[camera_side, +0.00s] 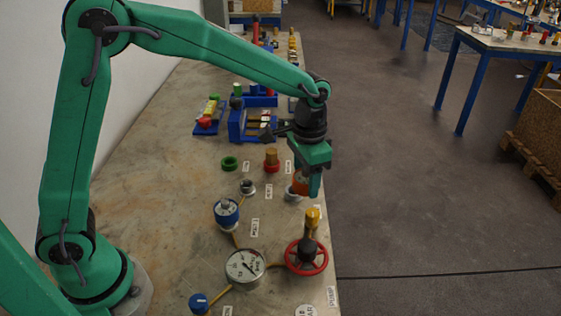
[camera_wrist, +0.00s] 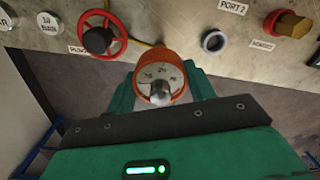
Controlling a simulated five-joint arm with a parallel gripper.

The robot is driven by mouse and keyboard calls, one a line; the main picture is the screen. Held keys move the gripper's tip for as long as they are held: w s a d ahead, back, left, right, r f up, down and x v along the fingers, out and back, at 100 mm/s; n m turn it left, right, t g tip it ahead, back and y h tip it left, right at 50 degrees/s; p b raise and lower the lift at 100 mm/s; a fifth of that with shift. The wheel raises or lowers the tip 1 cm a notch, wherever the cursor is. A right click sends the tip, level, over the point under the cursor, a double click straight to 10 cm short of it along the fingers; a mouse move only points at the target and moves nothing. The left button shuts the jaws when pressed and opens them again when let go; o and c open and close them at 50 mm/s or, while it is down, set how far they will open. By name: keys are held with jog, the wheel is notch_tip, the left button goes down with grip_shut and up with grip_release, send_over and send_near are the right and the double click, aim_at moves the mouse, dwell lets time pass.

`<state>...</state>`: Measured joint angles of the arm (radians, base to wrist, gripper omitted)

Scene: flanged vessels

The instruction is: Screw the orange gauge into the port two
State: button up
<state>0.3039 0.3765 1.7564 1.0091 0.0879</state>
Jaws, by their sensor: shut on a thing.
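My gripper (camera_side: 312,186) is shut on the orange gauge (camera_wrist: 160,82), whose white dial faces the wrist camera. In the side view the gauge (camera_side: 299,183) is partly hidden by the green fingers. Port two (camera_wrist: 213,41) is a grey ring with a dark opening beside the "PORT 2" label (camera_wrist: 232,6). In the wrist view it lies to the upper right of the gauge, clear of it. In the side view a pale ring that looks like this port (camera_side: 292,196) shows partly behind the gauge. The height gap between them is hard to tell.
A red fitting with a brown knob (camera_side: 271,160) stands beyond the port. A white gauge (camera_side: 245,268), a blue-collared fitting (camera_side: 227,213) and another port (camera_side: 247,187) sit left of my gripper.

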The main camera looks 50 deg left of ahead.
dwell(0.6)
jog(key=s+a+f+n, duration=0.1)
jog(key=a+n, duration=0.5)
jog(key=a, duration=1.3)
jog(key=shift+s+a+f, duration=0.15)
jog(key=shift+s+f, duration=0.2)
jog(key=shift+f, duration=0.1)
jog(key=shift+f, duration=0.2)
jog(key=shift+f, duration=2.25)
jog(key=shift+f, duration=1.25)
